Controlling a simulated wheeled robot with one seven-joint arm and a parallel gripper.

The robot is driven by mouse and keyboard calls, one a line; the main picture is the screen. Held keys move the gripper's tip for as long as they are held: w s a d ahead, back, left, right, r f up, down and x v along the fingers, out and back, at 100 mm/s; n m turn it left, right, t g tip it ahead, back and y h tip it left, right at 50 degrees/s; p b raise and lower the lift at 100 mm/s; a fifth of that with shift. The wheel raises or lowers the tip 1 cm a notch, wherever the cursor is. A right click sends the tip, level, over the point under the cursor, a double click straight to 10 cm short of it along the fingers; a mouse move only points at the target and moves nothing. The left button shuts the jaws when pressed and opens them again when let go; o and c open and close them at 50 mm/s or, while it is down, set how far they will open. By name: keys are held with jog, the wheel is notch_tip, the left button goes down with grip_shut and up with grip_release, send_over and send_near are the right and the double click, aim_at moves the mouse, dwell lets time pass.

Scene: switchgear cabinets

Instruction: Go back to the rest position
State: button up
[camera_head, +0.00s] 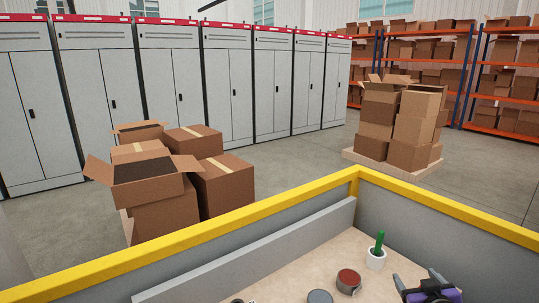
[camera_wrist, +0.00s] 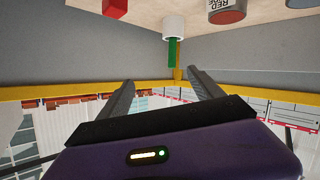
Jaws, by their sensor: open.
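My gripper (camera_head: 414,275) shows at the bottom right of the head view, purple and black with two grey fingers. In the wrist view, my gripper (camera_wrist: 161,78) has its fingers spread apart with nothing between them. It is over the walled table, to the right of a green cactus in a white pot (camera_head: 376,258). The wrist view shows the scene upside down, with the potted cactus (camera_wrist: 173,28) beyond the fingertips and not touched. The rest of my arm is mostly out of view.
A yellow-topped wall (camera_head: 270,208) surrounds the tabletop. A red-topped can (camera_head: 348,281) and a grey can (camera_head: 319,297) stand near the cactus; a red block (camera_wrist: 115,7) shows in the wrist view. Beyond are cardboard boxes (camera_head: 165,205), grey cabinets (camera_head: 225,80) and shelves (camera_head: 500,65).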

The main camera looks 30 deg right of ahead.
jog(key=s+a+r+n+t+y+b, duration=0.1)
jog(key=s+a+t+y, duration=0.3)
jog(key=a, duration=1.1)
jog(key=s+a+n+t+b, duration=0.1)
jog(key=s+a+t, duration=0.35)
jog(key=a, duration=1.05)
jog(key=s+a+f+n+g+y, duration=0.1)
jog(key=s+a+n+g+y, duration=0.1)
jog(key=s+a, duration=0.3)
jog(key=s+a+f+n+g+y+b, duration=0.1)
jog(key=s+a+g+y, duration=0.1)
jog(key=s+a, duration=0.4)
jog(key=s+y, duration=0.1)
jog(key=s, duration=0.2)
jog(key=shift+a+f+n+y+b, duration=0.25)
jog(key=shift+a+n+y+b, duration=0.05)
jog(key=shift+n, duration=0.1)
